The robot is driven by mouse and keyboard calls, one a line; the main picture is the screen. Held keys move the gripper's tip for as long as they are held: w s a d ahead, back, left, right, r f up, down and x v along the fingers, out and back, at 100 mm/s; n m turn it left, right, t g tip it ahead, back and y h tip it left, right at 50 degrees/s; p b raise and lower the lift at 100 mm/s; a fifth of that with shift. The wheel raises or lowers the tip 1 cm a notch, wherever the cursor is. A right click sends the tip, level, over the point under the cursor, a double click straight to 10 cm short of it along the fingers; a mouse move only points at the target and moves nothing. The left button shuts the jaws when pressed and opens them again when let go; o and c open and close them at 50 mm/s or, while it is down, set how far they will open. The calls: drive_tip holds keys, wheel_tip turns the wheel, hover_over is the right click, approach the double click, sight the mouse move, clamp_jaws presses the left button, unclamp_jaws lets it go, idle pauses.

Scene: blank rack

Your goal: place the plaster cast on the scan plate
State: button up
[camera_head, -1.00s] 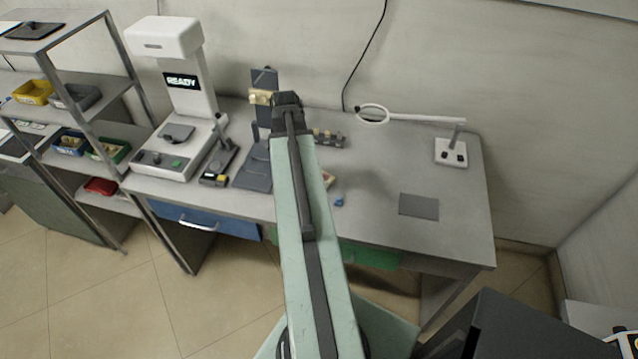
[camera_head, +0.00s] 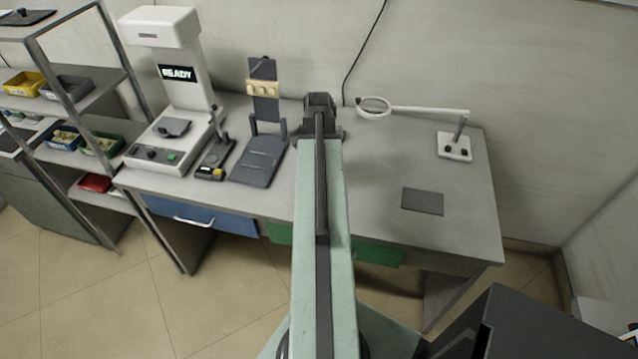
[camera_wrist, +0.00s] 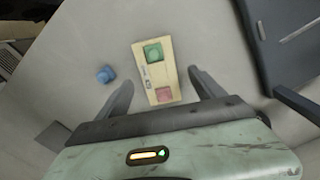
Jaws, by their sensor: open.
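The scan plate appears to be the small dark plate (camera_head: 173,127) on the white scanner, whose screen (camera_head: 178,73) reads READY. It looks empty. A cream piece (camera_head: 263,88) with a row of bumps sits on the dark upright stand; it may be the plaster cast, but I cannot be sure. Other cream pieces lie in the blue bin (camera_head: 62,137) and green bin (camera_head: 101,145). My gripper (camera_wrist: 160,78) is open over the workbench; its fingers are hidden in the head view. In the wrist view a cream block (camera_wrist: 156,72) with green and pink squares shows between the fingers, seemingly below them.
A small blue object (camera_wrist: 106,74) lies left of the block in the wrist view.

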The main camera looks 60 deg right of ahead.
wheel_tip(320, 180, down, 3)
drive_tip(key=shift+b, duration=0.8)
drive_tip(key=shift+r, duration=0.2)
clamp_jaws()
wheel_tip(320, 180, up, 10)
drive_tip(key=p, duration=1)
drive_tip(key=shift+r+p, duration=0.15)
drive_tip(key=shift+p, duration=0.2)
